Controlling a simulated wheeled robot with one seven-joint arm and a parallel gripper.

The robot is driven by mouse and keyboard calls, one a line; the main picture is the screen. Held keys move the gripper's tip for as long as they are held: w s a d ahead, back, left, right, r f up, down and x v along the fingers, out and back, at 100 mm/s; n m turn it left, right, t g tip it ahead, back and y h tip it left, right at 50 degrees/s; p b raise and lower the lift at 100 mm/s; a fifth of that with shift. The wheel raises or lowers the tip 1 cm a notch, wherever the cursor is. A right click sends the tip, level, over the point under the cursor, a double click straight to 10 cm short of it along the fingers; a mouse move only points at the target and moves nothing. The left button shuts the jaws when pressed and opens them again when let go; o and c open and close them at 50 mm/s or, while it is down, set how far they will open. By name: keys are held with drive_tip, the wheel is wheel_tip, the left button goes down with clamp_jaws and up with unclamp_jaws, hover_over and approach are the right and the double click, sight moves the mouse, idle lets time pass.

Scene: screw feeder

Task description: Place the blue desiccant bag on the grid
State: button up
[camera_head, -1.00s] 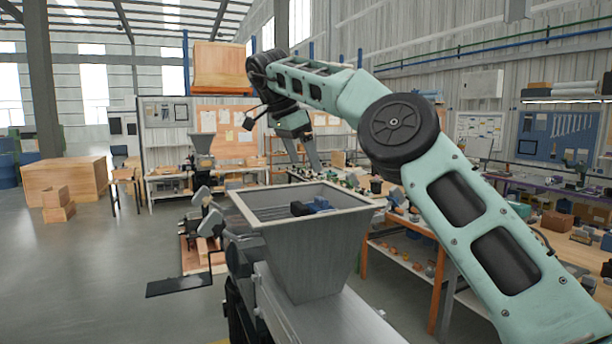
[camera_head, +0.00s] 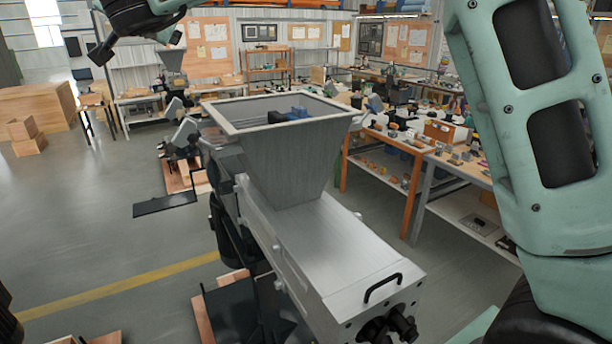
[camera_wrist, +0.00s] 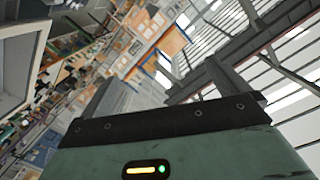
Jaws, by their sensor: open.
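A blue object (camera_head: 292,114), likely the desiccant bag, shows inside the grey hopper (camera_head: 285,160). The near wall hides its lower part, and a dark piece sits beside it on the left. I cannot make out a grid; the near wall hides the hopper's floor. My gripper (camera_wrist: 170,85) is open and empty in the wrist view, tilted, with the workshop wall and roof behind its fingers. A grey rim, probably the hopper's, shows at that view's upper left.
The hopper stands on a grey metal feeder body (camera_head: 325,250) with a black handle. Workbenches (camera_head: 465,170) crowded with parts stand to the right and behind. Wooden crates (camera_head: 30,108) are at the far left. The floor at left is mostly clear.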

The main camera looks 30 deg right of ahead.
drive_tip(key=s+a+f+n+g+y, duration=0.2)
drive_tip(key=s+a+f+n+y, duration=0.4)
drive_tip(key=s+a+n, duration=0.15)
drive_tip(key=s+a+f+n+g+y, duration=0.25)
drive_tip(key=s+f+n+g, duration=0.35)
drive_tip(key=s+f, duration=0.7)
drive_tip(key=s+d+f+g+h, duration=0.2)
drive_tip(key=s+d+f, duration=0.3)
drive_tip(key=s, duration=0.3)
drive_tip(key=s+d+f+n+g+h, duration=0.1)
drive_tip(key=s+d+f+g+h, duration=0.2)
drive_tip(key=s+d, duration=0.5)
drive_tip(key=s+d+f+g+h, duration=0.2)
drive_tip(key=s+d+f+g, duration=0.2)
drive_tip(key=s+d+f, duration=0.2)
drive_tip(key=s+f, duration=0.1)
drive_tip(key=s, duration=0.1)
drive_tip(key=shift+s+d+h, duration=0.15)
drive_tip(key=shift+s+h, duration=0.2)
drive_tip(key=shift+f+n, duration=0.1)
drive_tip(key=shift+n, duration=0.15)
